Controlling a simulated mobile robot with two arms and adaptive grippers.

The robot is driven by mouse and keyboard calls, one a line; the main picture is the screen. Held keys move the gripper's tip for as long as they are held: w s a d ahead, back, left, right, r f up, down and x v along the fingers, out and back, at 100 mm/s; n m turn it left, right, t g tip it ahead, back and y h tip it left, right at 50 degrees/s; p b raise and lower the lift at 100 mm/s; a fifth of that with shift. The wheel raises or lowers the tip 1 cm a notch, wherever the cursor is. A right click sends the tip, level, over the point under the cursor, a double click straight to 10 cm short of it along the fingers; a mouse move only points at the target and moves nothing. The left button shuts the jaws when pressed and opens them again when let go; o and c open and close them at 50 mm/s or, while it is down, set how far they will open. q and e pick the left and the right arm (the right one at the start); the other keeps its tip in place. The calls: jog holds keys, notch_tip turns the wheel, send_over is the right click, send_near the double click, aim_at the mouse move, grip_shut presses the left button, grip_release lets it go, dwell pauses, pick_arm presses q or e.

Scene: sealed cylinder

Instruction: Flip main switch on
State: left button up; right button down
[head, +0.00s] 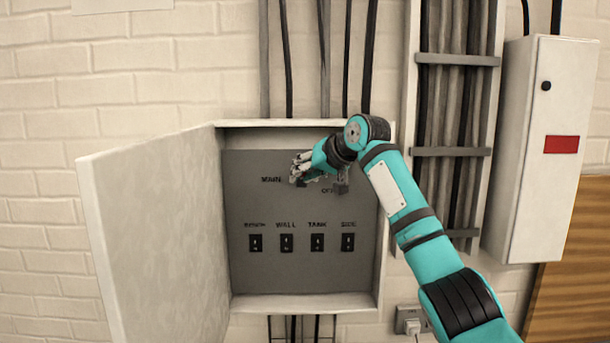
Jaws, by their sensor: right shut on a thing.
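The electrical panel (300,275) is a dark grey plate inside an open white box on the brick wall. The label MAIN (271,180) shows near its top. The main switch is mostly hidden behind my right gripper (299,170), which reaches in from the right. Its fingers are shut on the main switch's handle, just right of the MAIN label. A partly covered OFF label (327,190) shows below the gripper. The handle's exact position is hidden. My left gripper is not in view.
Small black switches labelled BENCH (256,243), WALL (287,243), TANK (317,243) and SIDE (348,243) sit in a row below. The box door (158,240) hangs open to the left. A cable tray (455,105) and white cabinet (540,150) stand at right.

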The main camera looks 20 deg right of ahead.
jog(key=shift+a+r, duration=0.1)
jog(key=shift+r, duration=0.05)
jog(key=c, duration=1.1)
grip_release()
jog(key=shift+a, duration=0.1)
jog(key=shift+o, duration=0.2)
jog(key=v, duration=1.2)
